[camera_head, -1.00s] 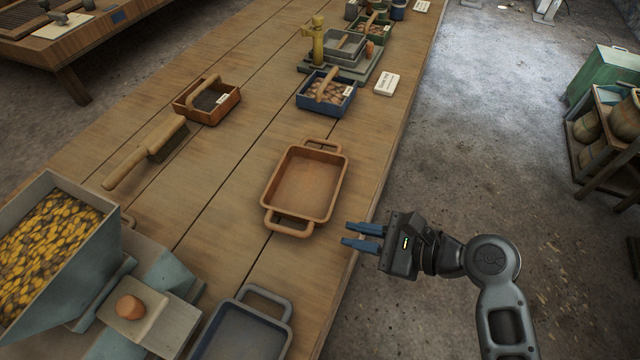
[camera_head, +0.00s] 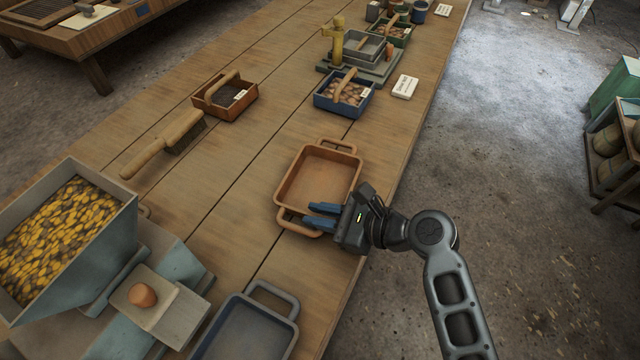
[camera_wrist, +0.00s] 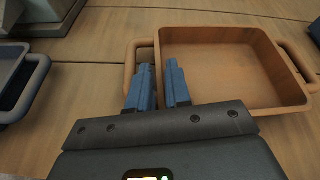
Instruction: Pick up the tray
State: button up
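The orange-brown tray (camera_head: 322,176) lies flat and empty on the wooden bench, with a loop handle at its far end and another at its near end. It also shows in the wrist view (camera_wrist: 225,65), at the upper right. My gripper (camera_head: 318,214) is over the tray's near end, at the near handle. In the wrist view my two blue fingers (camera_wrist: 160,85) are apart with nothing gripped, and the handle's bar (camera_wrist: 130,68) shows beside the left finger. I cannot tell whether a finger touches the handle.
A grey tray (camera_head: 270,310) lies nearer on the bench. A hopper of yellow pieces (camera_head: 128,225) stands at left. A brush (camera_head: 165,142), a brown box (camera_head: 250,108) and a blue box (camera_head: 365,106) lie farther off. Bare wood (camera_head: 230,190) surrounds the tray's left side.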

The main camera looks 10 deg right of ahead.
jog(key=shift+x, duration=1.1)
grip_shut()
